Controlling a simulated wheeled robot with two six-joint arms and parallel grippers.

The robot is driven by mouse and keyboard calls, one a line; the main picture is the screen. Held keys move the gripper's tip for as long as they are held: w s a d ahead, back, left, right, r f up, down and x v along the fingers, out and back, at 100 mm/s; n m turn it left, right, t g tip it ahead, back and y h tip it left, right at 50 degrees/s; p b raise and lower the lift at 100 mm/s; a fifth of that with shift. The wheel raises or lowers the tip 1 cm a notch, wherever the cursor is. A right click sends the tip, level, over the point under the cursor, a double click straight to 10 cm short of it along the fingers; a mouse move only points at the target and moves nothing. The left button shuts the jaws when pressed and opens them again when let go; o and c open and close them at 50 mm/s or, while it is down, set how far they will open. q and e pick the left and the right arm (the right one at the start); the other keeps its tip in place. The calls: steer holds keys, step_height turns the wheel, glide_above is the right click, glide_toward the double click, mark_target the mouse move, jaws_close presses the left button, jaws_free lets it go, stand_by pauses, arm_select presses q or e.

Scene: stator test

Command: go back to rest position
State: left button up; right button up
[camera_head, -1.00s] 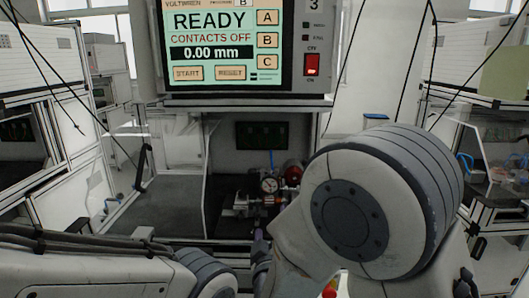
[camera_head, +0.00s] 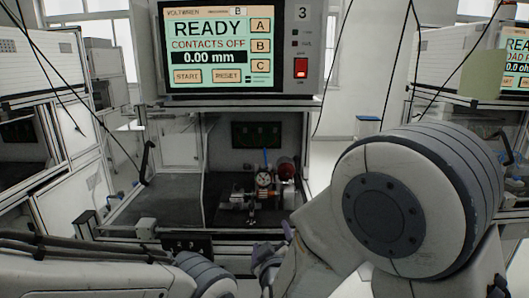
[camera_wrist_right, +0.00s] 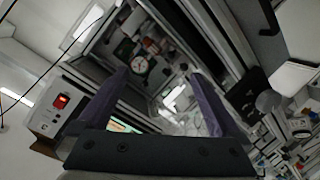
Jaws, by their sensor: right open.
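My right arm fills the lower right of the head view, with its large round joint in front of the bench. My right gripper (camera_head: 276,243) is at the lower middle, small and partly hidden by my own arm. In the right wrist view its two purple fingers (camera_wrist_right: 155,95) stand wide apart with nothing held between them. A test fixture with a round dial gauge (camera_head: 263,179) stands in the bay beyond, apart from the gripper. The gauge also shows in the wrist view (camera_wrist_right: 140,65). My left forearm lies along the lower left; its gripper is out of view.
A second screen (camera_head: 515,55) stands at right. The dark bay floor (camera_head: 165,205) is clear at left.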

steer(key=s+d+f+m+g, duration=0.4)
steer(key=s+d+f+g, duration=0.15)
steer(key=s+d, duration=0.25)
steer(key=s+d+f+m+g, duration=0.4)
steer(key=s+d+g, duration=0.3)
steer(key=s+d, duration=0.15)
steer(key=s+a+r+n+g+p, duration=0.3)
steer(key=s+a+r+n+p, duration=0.4)
steer(key=s+a+r+p, duration=0.3)
steer(key=s+a+r, duration=0.3)
steer(key=r, duration=0.2)
steer(key=shift+s+a+r, duration=0.15)
steer(key=shift+a+r, duration=0.05)
steer(key=shift+r, duration=0.2)
stand_by(0.9)
